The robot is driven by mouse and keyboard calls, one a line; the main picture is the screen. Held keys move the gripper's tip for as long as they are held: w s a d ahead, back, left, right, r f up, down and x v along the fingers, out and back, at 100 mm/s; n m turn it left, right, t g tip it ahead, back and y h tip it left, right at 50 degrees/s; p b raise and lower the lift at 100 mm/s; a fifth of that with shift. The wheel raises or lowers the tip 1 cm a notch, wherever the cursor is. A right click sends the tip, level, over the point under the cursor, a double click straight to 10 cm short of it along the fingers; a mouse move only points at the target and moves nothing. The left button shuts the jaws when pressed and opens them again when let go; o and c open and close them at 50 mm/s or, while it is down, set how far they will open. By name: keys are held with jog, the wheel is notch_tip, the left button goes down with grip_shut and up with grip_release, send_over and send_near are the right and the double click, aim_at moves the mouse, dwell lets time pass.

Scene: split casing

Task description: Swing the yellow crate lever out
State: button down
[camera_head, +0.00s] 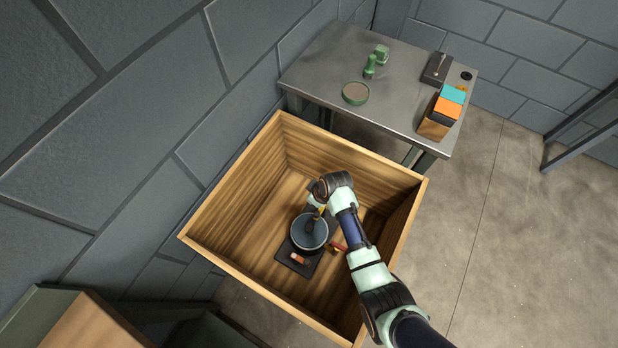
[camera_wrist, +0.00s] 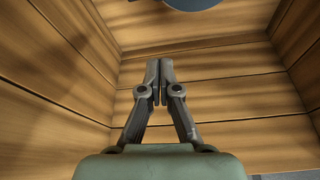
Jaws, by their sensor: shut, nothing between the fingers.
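A round blue-grey casing (camera_head: 300,240) stands on a dark base plate (camera_head: 284,258) on the floor of the wooden crate (camera_head: 232,262). A small red piece with a yellowish part (camera_head: 338,247) sits at the casing's right side, and an orange-brown piece (camera_head: 299,259) lies at its front. A small yellow patch shows beside my gripper (camera_head: 311,224); I cannot tell which of these is the lever. The casing's edge (camera_wrist: 190,4) shows at the top.
The crate's high wooden walls surround my gripper. A grey metal table (camera_head: 330,68) behind the crate holds a green part (camera_head: 370,66), a round green-rimmed disc (camera_head: 355,93), a dark box with a lever (camera_head: 437,69) and a box of coloured blocks (camera_head: 440,120).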

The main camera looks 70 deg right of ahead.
jog(key=b, duration=0.7)
send_over(320, 210)
jog(key=w+a, duration=0.2)
notch_tip(320, 210, down, 10)
jog(key=shift+a+r, duration=0.15)
jog(key=shift+w+r, duration=0.1)
jog(key=shift+w, duration=0.05)
